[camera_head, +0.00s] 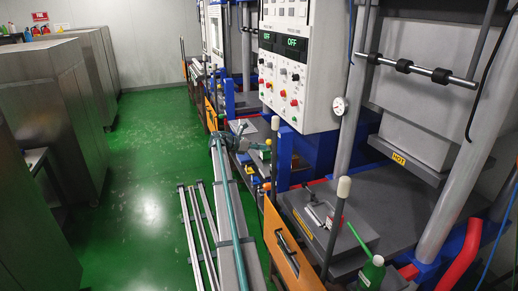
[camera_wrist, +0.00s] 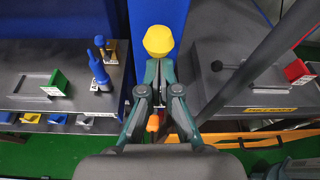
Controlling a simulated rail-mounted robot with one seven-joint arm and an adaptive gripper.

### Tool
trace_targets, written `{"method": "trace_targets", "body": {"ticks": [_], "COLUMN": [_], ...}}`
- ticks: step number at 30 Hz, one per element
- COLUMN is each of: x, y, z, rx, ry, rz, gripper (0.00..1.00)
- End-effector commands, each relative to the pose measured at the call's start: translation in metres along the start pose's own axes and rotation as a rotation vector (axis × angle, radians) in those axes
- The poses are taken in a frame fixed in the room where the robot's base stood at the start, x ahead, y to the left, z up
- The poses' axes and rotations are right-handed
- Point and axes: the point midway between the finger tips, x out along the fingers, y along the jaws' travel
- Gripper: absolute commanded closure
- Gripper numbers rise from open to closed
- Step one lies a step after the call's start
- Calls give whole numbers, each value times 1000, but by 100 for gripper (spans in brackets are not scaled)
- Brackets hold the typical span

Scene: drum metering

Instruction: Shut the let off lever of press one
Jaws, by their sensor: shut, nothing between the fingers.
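My gripper (camera_wrist: 161,66) is shut, with its fingertips together. A yellow knob (camera_wrist: 159,40) lies just beyond the fingertips in the wrist view; I cannot tell whether they touch it. An orange knob (camera_wrist: 152,122) shows lower, between the finger linkages. In the head view my gripper (camera_head: 261,149) is small, beside the front of the farther press. A cream-topped lever (camera_head: 275,123) stands near it, and another cream-topped lever (camera_head: 344,187) stands at the nearer press. I cannot tell which handle is the let off lever of press one, or its state.
The control panel (camera_head: 296,70) hangs above the presses. A dark bar (camera_wrist: 258,60) crosses to the right of my gripper in the wrist view. Worktops with small tools lie on both sides. An orange guard (camera_head: 284,243) edges the nearer press. Green floor (camera_head: 145,190) is open at left.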

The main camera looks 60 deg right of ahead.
Motion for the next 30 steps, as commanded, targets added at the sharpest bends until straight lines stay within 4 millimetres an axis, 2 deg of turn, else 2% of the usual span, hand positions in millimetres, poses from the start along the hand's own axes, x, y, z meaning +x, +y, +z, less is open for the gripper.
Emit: {"method": "trace_targets", "body": {"ticks": [1,3,17,25,30], "x": [3,4,8,8,3], "y": [0,0,2,2,3], "z": [10,12,21,20,8], "rx": [2,2,7,6,5], "ry": [-13,-15,-17,-16,-11], "rz": [1,1,2,2,3], "gripper": [100,100,100,100,100]}}
